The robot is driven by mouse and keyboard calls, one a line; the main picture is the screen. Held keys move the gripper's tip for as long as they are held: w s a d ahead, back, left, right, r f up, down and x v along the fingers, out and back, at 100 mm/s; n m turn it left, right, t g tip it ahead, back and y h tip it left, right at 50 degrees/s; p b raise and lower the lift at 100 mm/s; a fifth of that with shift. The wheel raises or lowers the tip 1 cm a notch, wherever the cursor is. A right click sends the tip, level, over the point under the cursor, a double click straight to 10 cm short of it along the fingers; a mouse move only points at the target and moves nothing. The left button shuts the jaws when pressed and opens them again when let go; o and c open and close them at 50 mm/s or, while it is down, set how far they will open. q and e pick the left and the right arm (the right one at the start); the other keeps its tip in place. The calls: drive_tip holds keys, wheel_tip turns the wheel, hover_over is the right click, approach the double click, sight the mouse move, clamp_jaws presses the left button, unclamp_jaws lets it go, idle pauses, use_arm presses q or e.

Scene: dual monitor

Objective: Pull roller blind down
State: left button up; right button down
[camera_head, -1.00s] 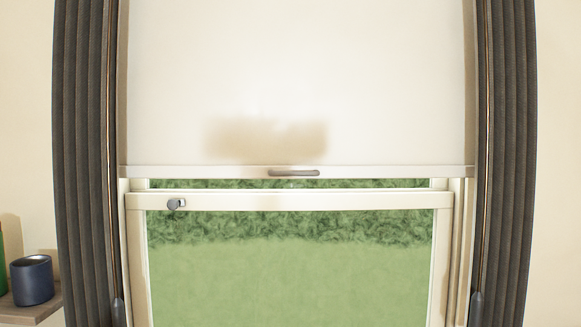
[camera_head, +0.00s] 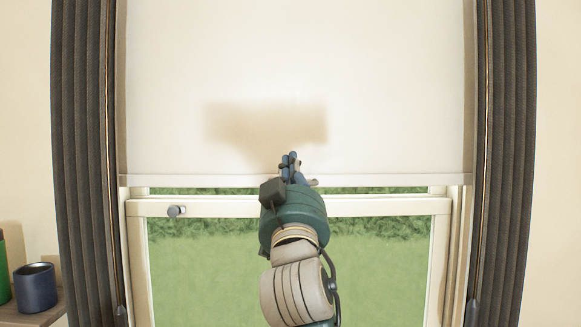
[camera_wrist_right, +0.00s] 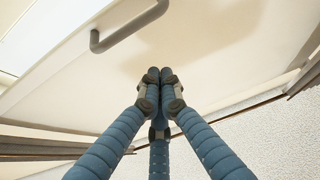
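The roller blind (camera_head: 400,100) is a white sheet covering the upper window, with a pale bottom bar (camera_head: 400,181) just above the sash's top rail. A grey handle (camera_head: 313,182) on the bar is mostly hidden behind my right gripper (camera_head: 290,160). In the right wrist view the handle (camera_wrist_right: 128,27) lies at upper left, clear of the fingers. My right gripper's blue fingers (camera_wrist_right: 158,75) are together at the tips and hold nothing; they are in front of the blind. My left gripper is not in view.
Dark curtains (camera_head: 80,150) hang on the left and on the right (camera_head: 508,150). The window sash (camera_head: 390,206) below has a round latch (camera_head: 176,211). A dark blue cup (camera_head: 35,288) stands on a shelf at lower left.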

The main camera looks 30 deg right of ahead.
use_arm(q)
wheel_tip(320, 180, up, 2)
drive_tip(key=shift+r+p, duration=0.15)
drive_tip(key=shift+p, duration=0.6)
use_arm(e)
drive_tip(key=w+f, duration=0.1)
drive_tip(key=w+d+f, duration=0.1)
drive_tip(key=shift+w+d+f, duration=0.1)
drive_tip(key=shift+d+f, duration=0.1)
drive_tip(key=shift+f, duration=0.2)
drive_tip(key=shift+f, duration=0.15)
use_arm(q)
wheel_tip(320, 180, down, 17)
drive_tip(key=b, duration=1.6)
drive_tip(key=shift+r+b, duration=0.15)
drive_tip(key=shift+b, duration=0.25)
use_arm(e)
wheel_tip(320, 180, down, 18)
drive_tip(key=shift+f, duration=0.15)
